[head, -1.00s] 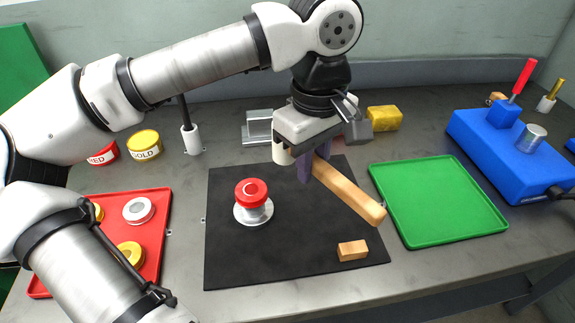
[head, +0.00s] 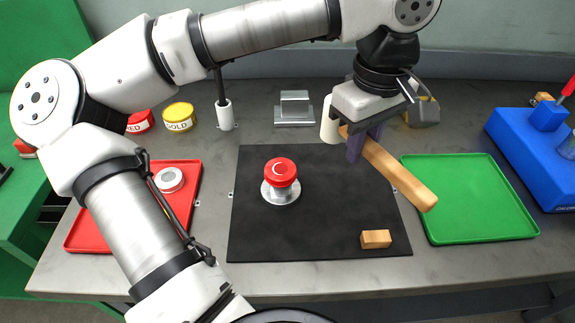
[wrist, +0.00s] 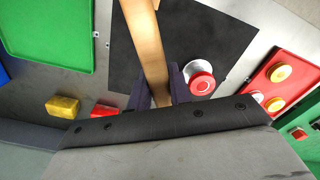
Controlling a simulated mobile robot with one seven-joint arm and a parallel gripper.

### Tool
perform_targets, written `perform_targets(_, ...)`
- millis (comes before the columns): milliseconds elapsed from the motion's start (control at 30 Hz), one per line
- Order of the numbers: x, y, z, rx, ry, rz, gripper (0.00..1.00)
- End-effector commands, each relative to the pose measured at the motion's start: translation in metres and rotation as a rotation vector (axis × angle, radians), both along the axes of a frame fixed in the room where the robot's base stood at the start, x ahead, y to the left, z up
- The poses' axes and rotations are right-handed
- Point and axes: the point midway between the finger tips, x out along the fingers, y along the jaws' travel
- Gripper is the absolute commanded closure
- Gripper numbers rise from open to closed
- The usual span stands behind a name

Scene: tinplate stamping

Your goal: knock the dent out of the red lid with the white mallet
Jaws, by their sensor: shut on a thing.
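My gripper (head: 356,150) is shut on the wooden handle (head: 392,172) of the white mallet, and holds it above the right back part of the black mat. The mallet's white head (head: 329,122) shows at the left of the gripper. The handle slants down to the right; it also crosses the wrist view (wrist: 147,45), where the head is hidden. The red lid (head: 281,168) sits on a round metal stand (head: 281,194) on the mat, left of the mallet and apart from it. A pale crescent mark shows on its top; I cannot tell the dent's depth.
A small wooden block (head: 376,239) lies on the black mat (head: 320,235). A green tray (head: 470,200) is empty at the right, with a blue fixture (head: 525,150) behind. A red tray (head: 88,238) with lids is at the left, partly behind my arm. RED and GOLD tins (head: 179,117) stand behind.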

Motion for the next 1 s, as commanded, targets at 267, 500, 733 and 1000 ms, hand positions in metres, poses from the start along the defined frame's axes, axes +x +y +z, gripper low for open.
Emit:
perform_targets(267, 0.0, 0.0, 0.0, -0.001, 0.0, 0.0, 1.0)
perform_targets(500, 0.002, 0.025, -0.003, 0.001, 0.007, -0.087, 1.0)
perform_targets(733, 0.0, 0.081, -0.012, -0.002, 0.023, -0.314, 1.0)
perform_targets(1000, -0.008, 0.12, -0.019, -0.008, 0.029, -0.497, 1.0)
